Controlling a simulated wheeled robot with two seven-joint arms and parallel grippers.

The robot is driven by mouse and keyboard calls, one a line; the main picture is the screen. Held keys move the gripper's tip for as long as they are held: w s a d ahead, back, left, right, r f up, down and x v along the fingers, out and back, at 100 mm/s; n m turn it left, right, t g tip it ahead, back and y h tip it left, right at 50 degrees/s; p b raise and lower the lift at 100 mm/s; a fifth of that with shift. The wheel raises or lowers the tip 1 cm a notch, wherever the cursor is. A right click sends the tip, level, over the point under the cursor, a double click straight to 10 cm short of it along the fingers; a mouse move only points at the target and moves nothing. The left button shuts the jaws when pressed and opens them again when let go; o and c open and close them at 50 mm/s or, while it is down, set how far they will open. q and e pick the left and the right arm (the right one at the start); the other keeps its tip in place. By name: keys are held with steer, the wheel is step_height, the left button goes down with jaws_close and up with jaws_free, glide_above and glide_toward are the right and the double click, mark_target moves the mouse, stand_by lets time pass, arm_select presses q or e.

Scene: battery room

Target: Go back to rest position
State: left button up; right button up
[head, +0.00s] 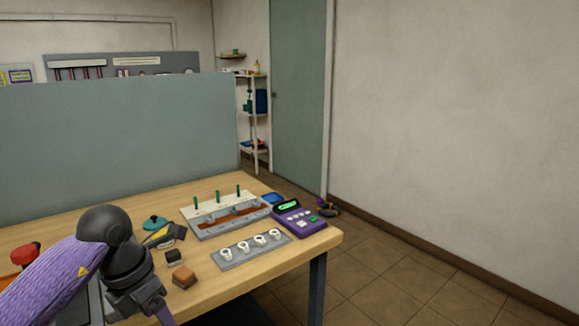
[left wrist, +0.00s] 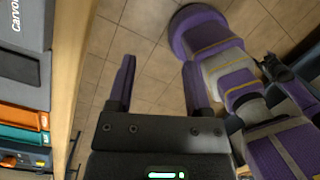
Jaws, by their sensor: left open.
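My left gripper (left wrist: 158,75) is open and empty in the left wrist view, with its two dark purple fingers apart over the tiled floor. The table edge (left wrist: 70,75) lies to the left of the fingers. In the head view my left arm comes in from the lower left, and its black wrist and gripper (head: 150,305) hang by the table's front edge, partly cut off by the frame.
A grey partition (head: 110,140) stands behind. The floor (head: 400,270) at right is clear.

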arm_select(q)
steer(key=d+f+n+t+h, duration=0.3)
steer(key=d+f+n+h, duration=0.6)
steer(key=d+f+h, duration=0.3)
steer(key=s+a+f+n+t+y, duration=0.2)
steer(key=a+f+n+t+y, duration=0.1)
steer(key=f+n, duration=0.5)
steer(key=s+a+f+n+t+y, duration=0.2)
steer(key=a+f+n+t+y, duration=0.15)
steer(key=f+n, duration=0.45)
steer(key=s+a+f+n+g+y, duration=0.2)
steer(key=s+a+f+n+y, duration=0.15)
steer(key=s+f, duration=0.35)
steer(key=s+a+f+n+g+y, duration=0.25)
steer(key=s+f+n, duration=0.3)
steer(key=s, duration=0.45)
steer(key=s+f+n+g+y, duration=0.1)
steer(key=s+f+n+g, duration=0.1)
steer(key=s, duration=0.9)
steer(key=s+f+n+g, duration=0.2)
steer(key=s+n+g, duration=0.1)
steer(key=s, duration=0.9)
steer(key=shift+s+f+g+y, duration=0.2)
steer(key=shift+g+y, duration=0.15)
steer(key=shift+g, duration=0.55)
